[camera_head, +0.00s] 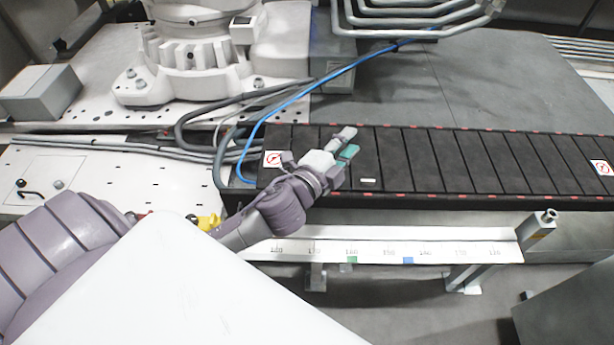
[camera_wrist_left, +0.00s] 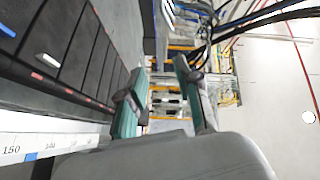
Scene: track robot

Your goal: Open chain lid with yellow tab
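The black segmented chain lid (camera_head: 440,165) runs from the middle to the right, with red marks along both edges. It fills the left side of the left wrist view (camera_wrist_left: 85,45). A small pale tab (camera_head: 368,181) lies on one segment near the front edge and also shows in the wrist view (camera_wrist_left: 47,60); its colour looks whitish, not clearly yellow. My left gripper (camera_head: 347,142) is above the chain's left part, beyond and left of the tab. Its two green-padded fingers (camera_wrist_left: 161,68) are apart with nothing between them. My right gripper is not in view.
A white ruler rail (camera_head: 385,252) runs along the chain's front. Blue and grey cables (camera_head: 262,112) pass at the chain's left end. A white robot base (camera_head: 190,65) stands behind. A yellow part (camera_head: 208,222) shows beside my left arm. Grey floor is open behind the chain.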

